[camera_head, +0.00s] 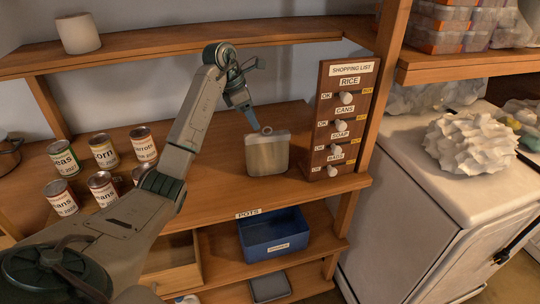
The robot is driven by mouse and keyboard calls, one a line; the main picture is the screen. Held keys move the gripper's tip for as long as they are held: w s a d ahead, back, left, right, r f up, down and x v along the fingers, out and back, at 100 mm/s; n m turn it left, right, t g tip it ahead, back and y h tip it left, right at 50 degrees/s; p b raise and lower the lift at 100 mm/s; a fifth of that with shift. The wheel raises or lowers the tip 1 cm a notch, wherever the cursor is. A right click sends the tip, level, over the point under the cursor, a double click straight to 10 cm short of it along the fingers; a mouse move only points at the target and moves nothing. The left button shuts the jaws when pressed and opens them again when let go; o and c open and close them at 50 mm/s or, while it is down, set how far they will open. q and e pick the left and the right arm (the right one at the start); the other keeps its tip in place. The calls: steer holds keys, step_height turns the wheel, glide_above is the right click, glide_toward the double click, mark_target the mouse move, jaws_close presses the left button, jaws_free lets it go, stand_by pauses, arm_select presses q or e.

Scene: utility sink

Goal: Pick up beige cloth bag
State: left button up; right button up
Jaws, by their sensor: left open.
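No thing in view is plainly a beige cloth bag. A pale, crumpled, cloth-like heap (470,143) lies on the white appliance at the right; I cannot tell whether it is the bag. A squarish container (267,155) with beige sides and a grey top with a small round knob stands upright on the wooden counter. My left gripper (255,95) is open and empty, just above and behind the container's top left. I cannot tell whether a finger touches its top. My right gripper is not in view.
Several labelled cans (103,152) stand on the counter's left. A shopping list board (342,120) with knobs stands right of the container. A blue bin (273,248) sits on the shelf below. A white cup (78,33) stands on the upper shelf. The white appliance (420,185) is at the right.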

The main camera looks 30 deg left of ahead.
mark_target(265, 138)
arm_select(q)
steer(key=b+x, duration=0.2)
steer(key=x, duration=0.2)
steer(key=shift+d+f, duration=0.1)
steer(key=shift+f, duration=0.1)
steer(key=shift+w+p+x, duration=0.2)
steer(key=shift+p+x, duration=0.7)
steer(key=shift+x, duration=0.2)
steer(key=p+x, duration=0.1)
steer(key=x, duration=0.2)
steer(key=shift+d+f, duration=0.1)
steer(key=shift+f, duration=0.15)
steer(key=c, duration=1)
jaws_close()
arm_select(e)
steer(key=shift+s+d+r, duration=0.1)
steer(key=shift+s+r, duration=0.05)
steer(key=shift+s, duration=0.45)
